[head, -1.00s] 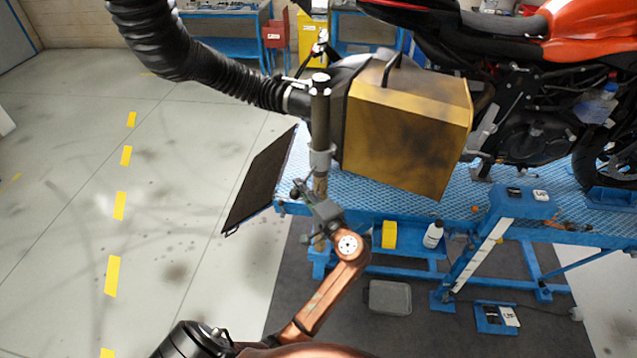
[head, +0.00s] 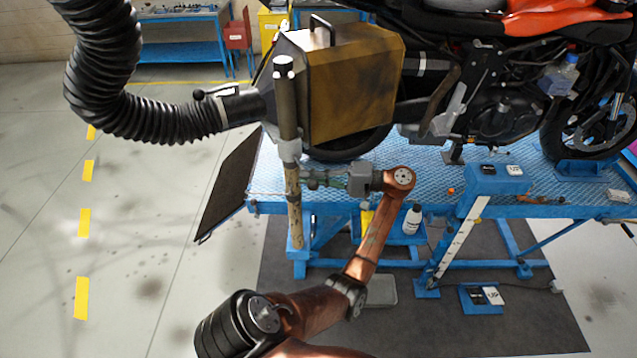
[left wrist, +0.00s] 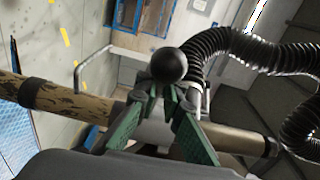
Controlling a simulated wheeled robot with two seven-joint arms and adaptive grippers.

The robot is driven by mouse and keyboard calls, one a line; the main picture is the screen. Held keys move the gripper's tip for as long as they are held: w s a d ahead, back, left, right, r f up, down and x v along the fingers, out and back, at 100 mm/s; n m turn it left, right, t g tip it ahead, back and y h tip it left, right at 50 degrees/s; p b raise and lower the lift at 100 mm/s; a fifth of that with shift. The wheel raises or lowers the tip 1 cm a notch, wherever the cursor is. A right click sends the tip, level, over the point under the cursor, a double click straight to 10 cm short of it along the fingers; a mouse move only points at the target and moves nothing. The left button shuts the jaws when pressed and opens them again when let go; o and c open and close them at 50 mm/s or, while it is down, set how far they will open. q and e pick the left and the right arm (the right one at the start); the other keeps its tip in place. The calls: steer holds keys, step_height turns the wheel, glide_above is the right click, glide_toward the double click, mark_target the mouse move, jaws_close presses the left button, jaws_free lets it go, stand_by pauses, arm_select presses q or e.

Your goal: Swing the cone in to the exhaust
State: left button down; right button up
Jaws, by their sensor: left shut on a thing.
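The yellow-brown, box-shaped cone (head: 352,88) hangs beside the upright pole (head: 288,115), in front of the motorcycle's rear wheel. Its right side is close to the bike's dark exhaust (head: 412,112); I cannot tell whether they touch or overlap. My left gripper (head: 328,180) is by the pole, below the cone. In the left wrist view its green fingers (left wrist: 160,98) are shut around the stem of a handle with a black ball knob (left wrist: 169,64). The gripped stem is mostly hidden between the fingers. My right gripper is not in view.
A black corrugated hose (head: 110,85) runs into the cone's left end. The motorcycle (head: 520,90) stands on a blue lift table (head: 430,182), with a dark ramp plate (head: 228,183) at its left end. A white bottle (head: 412,220) stands below. The left floor is clear.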

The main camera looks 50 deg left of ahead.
arm_select(q)
steer(key=shift+w+d+f+n+g+h+b, duration=0.2)
steer(key=shift+w+n+g+h+b, duration=0.1)
steer(key=shift+w+g+h+b, duration=0.15)
steer(key=c, duration=2.3)
jaws_free()
steer(key=shift+o, duration=1.3)
steer(key=shift+r, duration=0.1)
steer(key=v, duration=1.2)
